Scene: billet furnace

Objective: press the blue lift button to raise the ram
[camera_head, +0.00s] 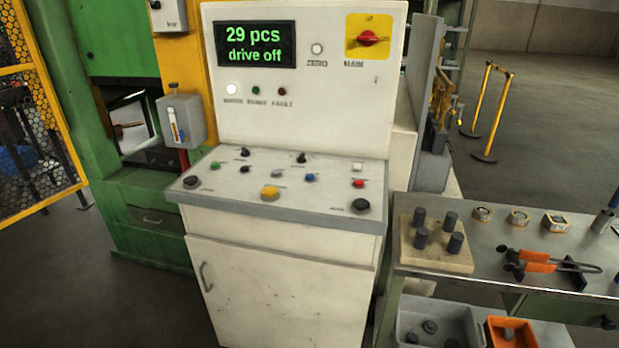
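A small blue button (311,178) sits near the middle of the sloped panel (321,201) of a white control cabinet (279,290). Nothing covers it. Its label is too small to read, and I cannot tell whether it is pressed. Above the panel, a display (254,45) reads "29 pcs" and "drive off" in green. Part of a green machine frame (146,215) stands to the left; I cannot make out a ram in it. Neither my left nor my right gripper is in view.
Around the blue button are a yellow button (269,192), a red button (358,183), a green button (214,166) and black knobs. A red main switch (368,39) is at the upper right. A bench (485,257) with tongs (545,262) stands at the right.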

